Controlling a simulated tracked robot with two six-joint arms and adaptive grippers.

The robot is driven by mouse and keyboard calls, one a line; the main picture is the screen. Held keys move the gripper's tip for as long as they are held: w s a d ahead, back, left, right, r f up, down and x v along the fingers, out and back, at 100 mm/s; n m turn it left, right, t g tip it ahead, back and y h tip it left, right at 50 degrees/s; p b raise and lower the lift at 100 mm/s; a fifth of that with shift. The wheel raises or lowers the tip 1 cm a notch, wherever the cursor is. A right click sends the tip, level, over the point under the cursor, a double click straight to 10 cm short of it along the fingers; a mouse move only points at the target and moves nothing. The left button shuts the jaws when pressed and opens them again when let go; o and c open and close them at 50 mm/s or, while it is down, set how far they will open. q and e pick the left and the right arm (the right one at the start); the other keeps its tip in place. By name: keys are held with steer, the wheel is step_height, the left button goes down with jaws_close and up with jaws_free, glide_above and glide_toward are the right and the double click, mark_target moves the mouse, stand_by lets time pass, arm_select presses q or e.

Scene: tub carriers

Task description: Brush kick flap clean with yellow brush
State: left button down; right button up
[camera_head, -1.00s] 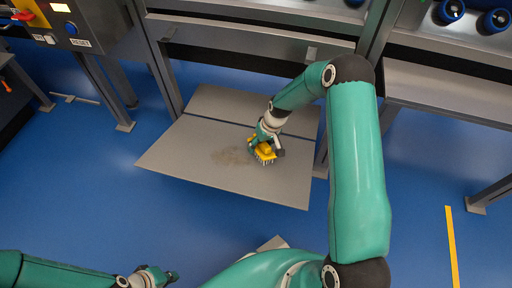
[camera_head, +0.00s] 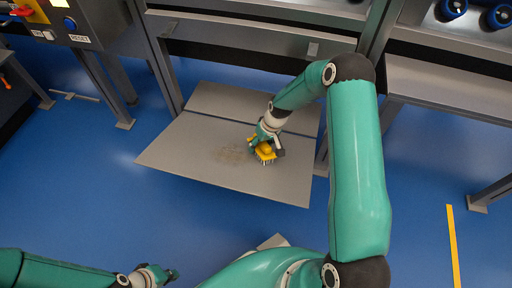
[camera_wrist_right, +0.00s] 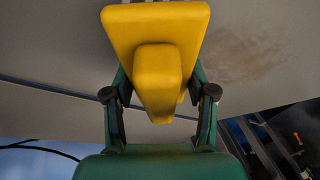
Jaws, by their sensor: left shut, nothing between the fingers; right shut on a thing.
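The kick flap (camera_head: 210,150) is a grey plate in two panels, split by a dark line, low in front of the steel frame. A brown dirt smudge (camera_head: 232,154) lies on its front panel and also shows in the right wrist view (camera_wrist_right: 240,55). My right gripper (camera_head: 268,140) is shut on the yellow brush (camera_head: 265,152), bristles down at the flap, just right of the smudge. In the right wrist view the brush's yellow back and handle (camera_wrist_right: 156,70) sit between the fingers. My left gripper (camera_head: 172,275) is shut and empty at the bottom left.
A control box with a blue button (camera_head: 70,23) and a red switch stands at the top left. Steel legs (camera_head: 105,90) flank the flap. Blue floor lies open in front, with a yellow line (camera_head: 452,245) at right.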

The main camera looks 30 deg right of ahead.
mark_target(213, 142)
steer(key=shift+a+f, duration=0.1)
steer(key=shift+f, duration=0.25)
steer(key=shift+w+a+r+b, duration=0.1)
steer(key=shift+w+a+b, duration=0.6)
steer(key=shift+w+a, duration=0.55)
steer(key=shift+w+a+b, duration=0.5)
steer(key=shift+w+a, duration=0.2)
steer(key=shift+w, duration=0.3)
steer(key=shift+w+a+b, duration=0.55)
steer(key=shift+w+a, duration=0.85)
steer(key=shift+w, duration=0.25)
steer(key=shift+w+a+f+b, duration=0.15)
steer(key=shift+w+a+b, duration=0.35)
steer(key=shift+w+a, duration=0.5)
steer(key=shift+w+a+f+b, duration=0.1)
steer(key=shift+w+a+b, duration=0.35)
steer(key=shift+w+a, duration=0.8)
steer(key=shift+w, duration=0.2)
steer(key=shift+w+a+r, duration=0.1)
steer(key=shift+a+r, duration=0.05)
